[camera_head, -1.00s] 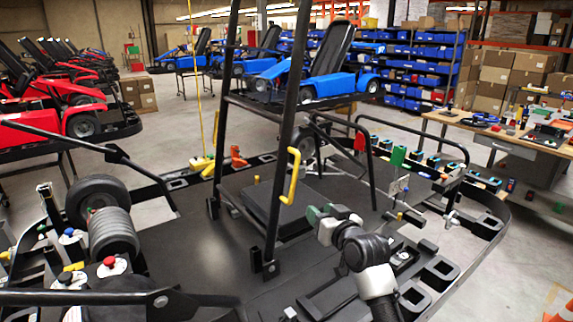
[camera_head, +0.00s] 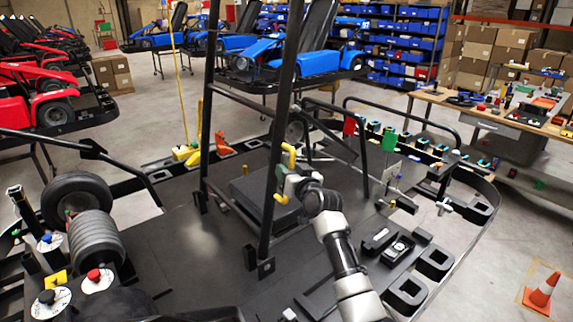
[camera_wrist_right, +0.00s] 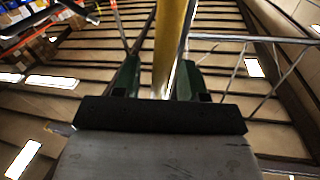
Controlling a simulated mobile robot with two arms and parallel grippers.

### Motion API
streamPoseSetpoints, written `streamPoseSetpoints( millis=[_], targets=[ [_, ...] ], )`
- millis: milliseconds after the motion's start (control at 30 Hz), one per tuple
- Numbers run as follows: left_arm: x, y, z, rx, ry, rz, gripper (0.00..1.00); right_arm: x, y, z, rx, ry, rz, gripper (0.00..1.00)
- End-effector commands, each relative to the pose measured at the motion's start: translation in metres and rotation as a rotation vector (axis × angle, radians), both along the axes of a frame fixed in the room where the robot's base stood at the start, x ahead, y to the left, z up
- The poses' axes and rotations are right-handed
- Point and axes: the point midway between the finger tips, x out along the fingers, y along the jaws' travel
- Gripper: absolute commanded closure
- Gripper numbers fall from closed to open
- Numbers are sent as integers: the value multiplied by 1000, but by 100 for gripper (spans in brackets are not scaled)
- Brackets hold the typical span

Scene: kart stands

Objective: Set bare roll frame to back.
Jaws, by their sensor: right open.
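The black roll frame (camera_head: 284,105) stands on the dark kart deck, with two tall posts and a crossbar between them. A yellow handle (camera_head: 288,156) is fixed to its right post. My right gripper (camera_head: 284,180) is at this handle. In the right wrist view, the yellow handle (camera_wrist_right: 171,45) passes between the two green fingers of my right gripper (camera_wrist_right: 157,78). The fingers are apart, on either side of the handle; I cannot tell whether either touches it. My arm and gripper hide the lower handle partly. My left gripper does not show.
A wheel stack (camera_head: 95,238) stands at the left of the deck. A wooden workbench (camera_head: 470,113) is at the right, and an orange cone (camera_head: 542,290) is on the floor at lower right. Blue karts (camera_head: 300,62) stand behind the frame. The deck's middle left is bare.

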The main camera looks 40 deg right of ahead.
Motion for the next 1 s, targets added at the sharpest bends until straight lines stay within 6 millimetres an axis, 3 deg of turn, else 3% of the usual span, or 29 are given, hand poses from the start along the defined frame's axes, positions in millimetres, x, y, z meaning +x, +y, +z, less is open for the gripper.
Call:
streamPoseSetpoints(
  millis=[167, 500, 767, 1000],
  targets=[
    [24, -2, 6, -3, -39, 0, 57, 13, -2, 1, 0, 0, -1, 58],
    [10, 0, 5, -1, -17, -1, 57, 15, -2, 0, -1, -1, -1, 58],
    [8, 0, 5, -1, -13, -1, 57, 15, -2, 0, -1, 0, -1, 98],
    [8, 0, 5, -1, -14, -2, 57, 15, -2, -1, -1, 0, -1, 100]
  ],
)
